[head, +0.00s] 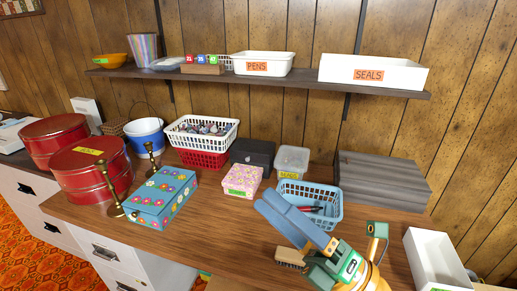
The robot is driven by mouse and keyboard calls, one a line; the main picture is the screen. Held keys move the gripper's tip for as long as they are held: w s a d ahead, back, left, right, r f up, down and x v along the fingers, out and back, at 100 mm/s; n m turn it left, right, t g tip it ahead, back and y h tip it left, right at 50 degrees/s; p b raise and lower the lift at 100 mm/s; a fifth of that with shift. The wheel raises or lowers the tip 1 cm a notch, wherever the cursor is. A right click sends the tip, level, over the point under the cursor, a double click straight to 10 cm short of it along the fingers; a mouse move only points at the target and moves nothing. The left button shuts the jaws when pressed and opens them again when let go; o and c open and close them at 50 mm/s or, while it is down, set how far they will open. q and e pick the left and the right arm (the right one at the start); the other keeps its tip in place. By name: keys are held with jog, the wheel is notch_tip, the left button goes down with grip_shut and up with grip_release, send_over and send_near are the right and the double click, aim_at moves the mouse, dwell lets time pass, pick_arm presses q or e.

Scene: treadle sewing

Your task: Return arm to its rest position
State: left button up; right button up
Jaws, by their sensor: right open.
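My right gripper (272,209) reaches in from the bottom right with long blue-grey fingers. It is open, and I see nothing held in it. Its fingers are above the left part of a light-blue basket (328,193) on the wooden table and hide part of it. I cannot tell whether they touch the basket. Red and dark items lie in the basket. A brush (290,257) lies on the table beside the gripper, partly hidden. My left gripper is not in view.
A white box (433,262) stands right of my wrist. A grey box (383,180) is behind. Left are a pink box (243,180), a floral blue box (160,196), brass candlesticks (111,190) and red tins (90,170). A shelf (300,80) overhangs the back. Bare table (215,235) shows front-centre.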

jog(key=w+d+f+m+t+h, duration=0.3)
jog(key=w+d+m+t+h, duration=0.3)
jog(key=m+t+h, duration=0.65)
jog(key=d+f+m+g+h, duration=0.8)
jog(key=d+f+m+g, duration=0.15)
jog(key=f+m, duration=0.55)
jog(key=s+f+m+g, duration=0.5)
jog(key=s+f+g, duration=0.6)
jog(key=s+f, duration=0.65)
jog(key=s+a+f+g+p, duration=0.1)
jog(key=s+f, duration=0.1)
jog(key=f, duration=0.6)
jog(key=s+f+g, duration=0.1)
jog(key=s+f, duration=0.1)
jog(key=f, duration=0.6)
jog(key=s+d+f+g, duration=0.1)
jog(key=s+d+f, duration=0.1)
jog(key=s+f, duration=0.7)
jog(key=s+p, duration=0.1)
jog(key=s, duration=0.2)
jog(key=shift+s+f+g, duration=0.2)
jog(key=shift+f+g, duration=0.05)
jog(key=shift+g, duration=0.05)
